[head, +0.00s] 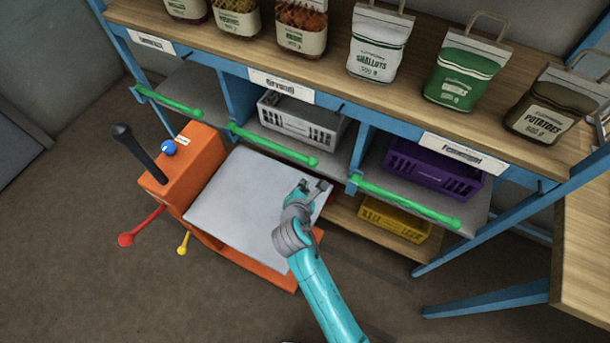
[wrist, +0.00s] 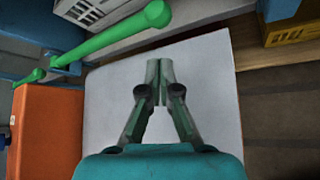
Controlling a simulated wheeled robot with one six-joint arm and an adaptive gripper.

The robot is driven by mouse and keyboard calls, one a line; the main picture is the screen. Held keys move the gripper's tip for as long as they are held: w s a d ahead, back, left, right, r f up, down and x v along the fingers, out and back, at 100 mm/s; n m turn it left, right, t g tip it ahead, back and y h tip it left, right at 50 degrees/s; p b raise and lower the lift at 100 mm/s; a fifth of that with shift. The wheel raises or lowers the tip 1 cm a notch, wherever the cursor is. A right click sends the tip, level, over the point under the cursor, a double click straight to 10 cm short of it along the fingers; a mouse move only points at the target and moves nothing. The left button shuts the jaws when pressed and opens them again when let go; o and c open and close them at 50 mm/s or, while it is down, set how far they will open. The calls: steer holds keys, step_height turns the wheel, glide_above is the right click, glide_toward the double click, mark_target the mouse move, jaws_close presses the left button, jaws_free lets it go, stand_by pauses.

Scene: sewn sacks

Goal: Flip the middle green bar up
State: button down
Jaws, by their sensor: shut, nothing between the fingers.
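The middle green bar (head: 275,145) runs across the front of the middle shelf compartment, below the grey crate, in the head view. In the wrist view a green bar (wrist: 110,36) with a rounded end crosses the upper left, in front of a white crate. My gripper (head: 318,185) is over the white top of the orange machine, below and right of the middle bar's right end, and apart from it. In the wrist view my gripper (wrist: 158,65) has its fingertips together, with nothing between them.
Other green bars cross the left (head: 168,103) and right (head: 405,201) compartments. The orange machine (head: 190,165) with its white plate (head: 240,200) stands before the shelf. A grey crate (head: 300,120), purple crate (head: 430,165) and yellow crate (head: 393,218) sit in the shelf. Several sacks stand on top.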

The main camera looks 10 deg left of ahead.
steer(key=x, duration=0.9)
steer(key=shift+w+f, duration=0.15)
steer(key=shift+w, duration=0.1)
